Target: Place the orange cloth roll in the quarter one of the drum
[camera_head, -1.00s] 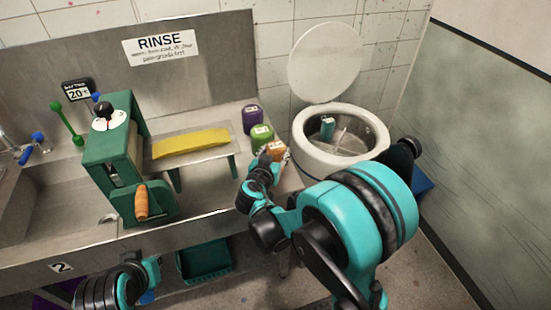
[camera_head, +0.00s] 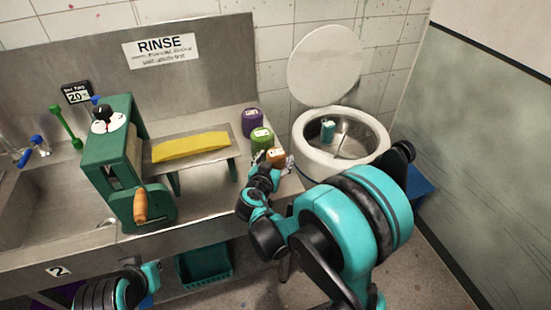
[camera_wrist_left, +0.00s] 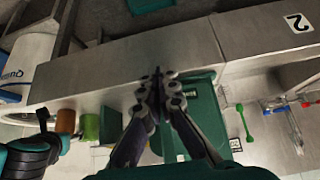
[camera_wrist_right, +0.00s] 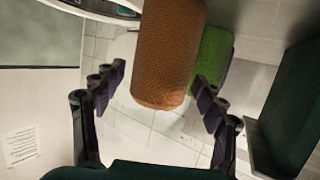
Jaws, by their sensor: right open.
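The orange cloth roll (camera_head: 276,156) stands on the steel bench's right end, at the front of a row with a green roll (camera_head: 261,139) and a purple roll (camera_head: 253,122). My right gripper (camera_head: 277,165) is at the orange roll. In the right wrist view, its open fingers (camera_wrist_right: 160,85) lie on either side of the orange roll (camera_wrist_right: 168,55), with gaps showing. The white drum (camera_head: 308,155) stands right of the bench, lid up, inside divided; a teal roll (camera_head: 328,130) is in it. My left gripper (camera_wrist_left: 158,80) is shut and empty in the left wrist view.
A green hand-cranked machine (camera_head: 110,160) stands on the bench, left of a yellow cloth (camera_head: 190,145) on a raised tray. The drum's raised lid (camera_head: 325,65) stands behind its opening. A green crate (camera_head: 205,265) is under the bench.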

